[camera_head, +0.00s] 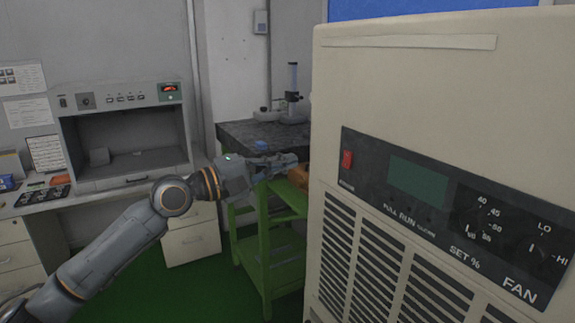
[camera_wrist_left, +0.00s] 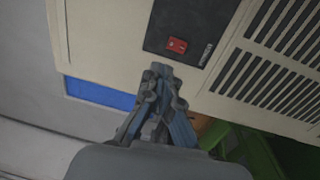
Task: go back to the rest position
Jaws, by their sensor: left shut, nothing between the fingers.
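My left gripper (camera_head: 284,160) reaches in from the left and is shut and empty, its fingers close to the left edge of the beige machine (camera_head: 410,95) in the head view. In the left wrist view the closed fingertips of my left gripper (camera_wrist_left: 160,72) are just below the dark panel with the red switch (camera_wrist_left: 177,45). I cannot tell whether they touch the machine. The same red switch (camera_head: 347,159) shows on the control panel in the head view. My right gripper is in neither view.
A green cart (camera_head: 268,250) stands below my left gripper, with an orange-brown object (camera_head: 299,176) behind the fingers. A dark table (camera_head: 245,131) is at the back. A grey open-fronted cabinet (camera_head: 120,125) stands on a desk at left. Green floor (camera_head: 195,285) is clear between.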

